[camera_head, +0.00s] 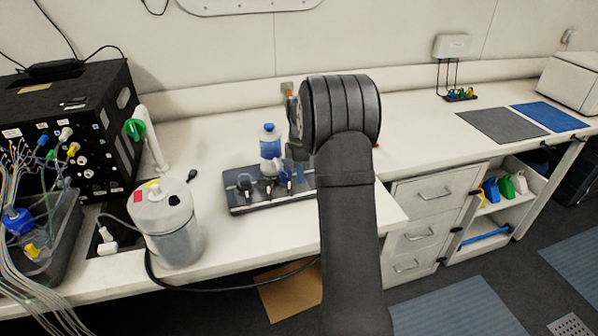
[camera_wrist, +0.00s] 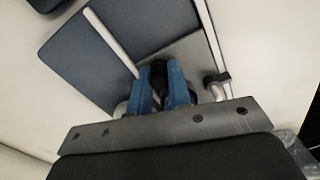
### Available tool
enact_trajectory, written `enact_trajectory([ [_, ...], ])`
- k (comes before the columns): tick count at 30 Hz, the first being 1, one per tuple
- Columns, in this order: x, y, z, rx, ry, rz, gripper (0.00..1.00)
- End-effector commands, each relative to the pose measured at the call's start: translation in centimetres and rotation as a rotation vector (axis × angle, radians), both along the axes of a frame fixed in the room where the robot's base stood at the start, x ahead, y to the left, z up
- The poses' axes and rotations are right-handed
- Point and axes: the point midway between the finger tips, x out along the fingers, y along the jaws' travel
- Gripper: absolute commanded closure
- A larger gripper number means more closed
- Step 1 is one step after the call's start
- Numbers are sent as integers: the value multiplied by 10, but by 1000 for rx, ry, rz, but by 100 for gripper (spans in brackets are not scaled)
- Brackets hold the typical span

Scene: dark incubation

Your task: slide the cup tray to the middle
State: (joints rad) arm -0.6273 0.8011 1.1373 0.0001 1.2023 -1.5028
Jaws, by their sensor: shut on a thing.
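The cup tray (camera_head: 262,207) is a dark, low tray on the white bench, left of my arm in the head view. It carries a blue-and-white bottle (camera_head: 270,142) and several small cups or dark-topped pieces. My arm covers its right end. In the wrist view my gripper (camera_wrist: 160,70) has blue fingers, close together around a small black part (camera_wrist: 158,74) that looks like a grip on the tray. A grey plate lies beneath them. In the head view the fingertips are mostly hidden behind my wrist.
A white canister (camera_head: 172,228) with a black hose stands left of the tray. A black box (camera_head: 70,125) with cables is farther left. Grey (camera_head: 499,125) and blue (camera_head: 549,117) mats lie at the right. Bench behind the tray is mostly clear; its front edge is close.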

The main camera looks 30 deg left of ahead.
Motion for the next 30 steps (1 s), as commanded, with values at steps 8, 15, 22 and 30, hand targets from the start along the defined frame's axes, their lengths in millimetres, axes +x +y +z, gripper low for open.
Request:
enact_trajectory([
  [8,31,-29,0,0,0,-3,100],
  [15,32,-30,0,0,0,0,100],
  [22,32,-29,0,-1,1,0,61],
  [30,32,-29,4,0,0,0,61],
])
